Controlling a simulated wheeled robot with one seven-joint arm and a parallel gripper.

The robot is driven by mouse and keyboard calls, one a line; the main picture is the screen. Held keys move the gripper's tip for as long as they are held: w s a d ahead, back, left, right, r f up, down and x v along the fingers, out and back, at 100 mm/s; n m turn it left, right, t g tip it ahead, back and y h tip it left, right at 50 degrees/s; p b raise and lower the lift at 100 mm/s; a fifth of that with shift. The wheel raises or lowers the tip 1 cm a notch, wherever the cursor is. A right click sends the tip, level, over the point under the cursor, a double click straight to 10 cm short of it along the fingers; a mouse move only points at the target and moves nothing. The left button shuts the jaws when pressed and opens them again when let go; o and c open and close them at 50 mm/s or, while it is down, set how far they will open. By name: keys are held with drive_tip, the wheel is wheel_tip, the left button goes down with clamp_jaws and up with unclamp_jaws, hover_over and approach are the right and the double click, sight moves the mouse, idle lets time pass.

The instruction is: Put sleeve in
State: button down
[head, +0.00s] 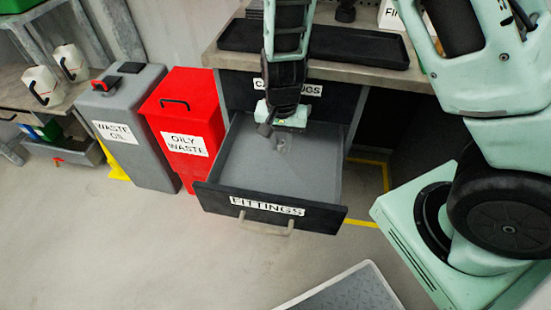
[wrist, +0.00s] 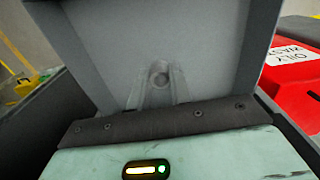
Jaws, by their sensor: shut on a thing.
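The drawer labelled FITTINGS (head: 268,208) is pulled open, and its grey floor shows. My gripper (head: 283,144) reaches down into the drawer area, near the back half. In the wrist view my gripper (wrist: 158,92) has its two pale fingers close together, shut on a small grey round piece with a dark centre, which looks like the sleeve (wrist: 159,74). The grey drawer floor and walls lie behind it. In the head view the sleeve is too small and pale to make out clearly. I cannot tell whether it touches the drawer floor.
A closed drawer (head: 331,91) with a partly hidden label is above the open one. Black trays (head: 360,45) lie on the workbench. A red OILY WASTE bin (head: 187,118) and a grey WASTE OIL container (head: 128,125) stand left of the drawer.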

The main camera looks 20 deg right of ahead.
sight(279, 174)
drive_tip(key=shift+w+a+f, duration=0.15)
drive_tip(key=shift+f, duration=0.3)
wheel_tip(279, 174, down, 9)
drive_tip(key=b, duration=0.3)
drive_tip(key=shift+f, duration=0.2)
drive_tip(key=shift+f, duration=0.1)
drive_tip(key=c, duration=1.3)
unclamp_jaws()
